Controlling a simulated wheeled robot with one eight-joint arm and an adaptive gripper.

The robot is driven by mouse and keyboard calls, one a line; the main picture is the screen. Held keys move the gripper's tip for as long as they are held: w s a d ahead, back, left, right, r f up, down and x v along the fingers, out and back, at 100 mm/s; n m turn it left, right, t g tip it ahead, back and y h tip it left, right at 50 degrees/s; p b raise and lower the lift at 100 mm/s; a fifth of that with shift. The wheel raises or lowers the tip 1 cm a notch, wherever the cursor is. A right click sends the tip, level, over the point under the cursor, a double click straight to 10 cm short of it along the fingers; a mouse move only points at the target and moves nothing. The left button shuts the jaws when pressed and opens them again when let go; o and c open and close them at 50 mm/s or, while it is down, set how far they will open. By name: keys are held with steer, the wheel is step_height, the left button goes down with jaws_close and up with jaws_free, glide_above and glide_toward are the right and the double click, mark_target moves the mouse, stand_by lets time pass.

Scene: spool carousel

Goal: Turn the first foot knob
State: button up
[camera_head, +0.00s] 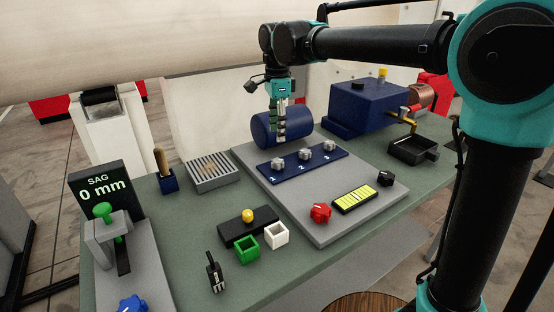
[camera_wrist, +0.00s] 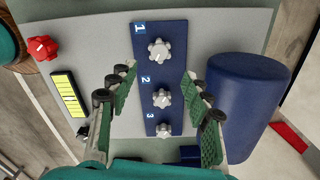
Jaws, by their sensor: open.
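A blue strip (camera_head: 291,167) on the grey plate carries three silver star-shaped knobs, numbered 1 to 3. Knob 1 (camera_head: 278,163) is at the strip's left end in the head view and at the top in the wrist view (camera_wrist: 159,50). Knob 2 (camera_head: 305,156) and knob 3 (camera_head: 330,147) follow to the right; the wrist view shows knob 2 (camera_wrist: 161,97) and knob 3 (camera_wrist: 163,130) lower down. My gripper (camera_head: 278,137) is open and empty, pointing down above the strip. In the wrist view its green-padded fingers (camera_wrist: 158,75) spread to either side of the strip, apart from the knobs.
A blue cylinder (camera_head: 281,127) lies close behind the strip. A red knob (camera_head: 320,213), yellow display (camera_head: 354,199) and black knob (camera_head: 385,178) are on the plate's front part. A blue machine (camera_head: 368,105) stands behind right; a "SAG 0 mm" display (camera_head: 101,192) stands left.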

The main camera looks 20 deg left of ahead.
mark_target(277, 160)
step_height(277, 160, down, 11)
stand_by(0.4)
jaws_close()
